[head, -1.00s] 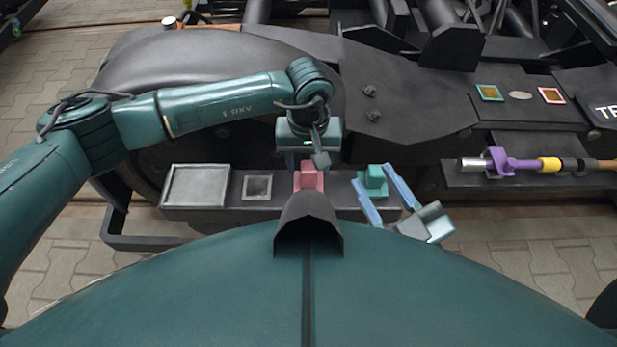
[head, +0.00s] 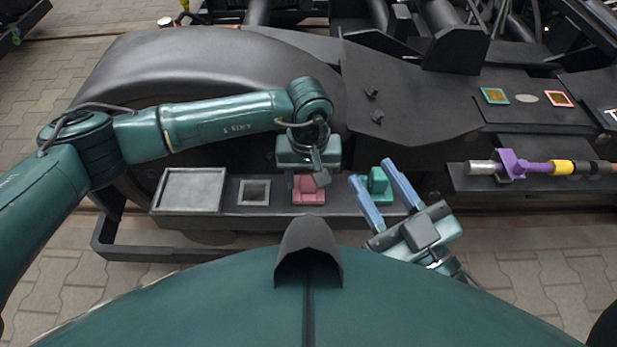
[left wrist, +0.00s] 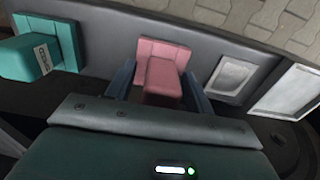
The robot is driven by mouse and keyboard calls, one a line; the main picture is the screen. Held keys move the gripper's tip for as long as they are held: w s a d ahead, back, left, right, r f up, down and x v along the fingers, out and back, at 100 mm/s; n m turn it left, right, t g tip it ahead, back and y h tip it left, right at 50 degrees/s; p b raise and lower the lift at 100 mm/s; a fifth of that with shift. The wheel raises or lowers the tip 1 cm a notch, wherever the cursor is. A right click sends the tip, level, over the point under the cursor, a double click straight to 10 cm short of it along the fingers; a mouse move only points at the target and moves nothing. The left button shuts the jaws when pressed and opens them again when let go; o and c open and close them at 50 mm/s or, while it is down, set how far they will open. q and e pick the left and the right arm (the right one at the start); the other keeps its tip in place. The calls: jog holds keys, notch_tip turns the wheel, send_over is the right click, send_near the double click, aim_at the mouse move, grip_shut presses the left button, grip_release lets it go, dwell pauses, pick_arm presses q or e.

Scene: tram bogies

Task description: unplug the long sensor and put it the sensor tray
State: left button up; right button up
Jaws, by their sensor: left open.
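A pink block-shaped part (head: 309,194) and a teal one (head: 379,186) stand on the dark ledge; I cannot tell which is the long sensor. My left gripper (head: 307,184) is open above the pink part. In the left wrist view the pink part (left wrist: 162,72) shows between the open fingers, and the teal part (left wrist: 38,58) with a white label is at the left. My right gripper (head: 371,172) is open, its two blue fingers reaching up-left near the teal part; contact cannot be told. A large shallow grey tray (head: 163,190), seemingly empty, is at the ledge's left end.
A small square grey recess (head: 254,192) lies between the tray and the pink part. A teal-rimmed square (head: 495,96) and a pink-rimmed one (head: 559,99) sit on the bogie frame. A tool in a purple holder (head: 512,166) lies on the right shelf.

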pick_arm(q)
jog(key=shift+b, duration=0.5)
dwell(0.6)
grip_shut()
dwell(0.6)
jog(key=shift+r, duration=0.1)
jog(key=shift+r+p, duration=1.65)
jog(key=shift+r, duration=1.3)
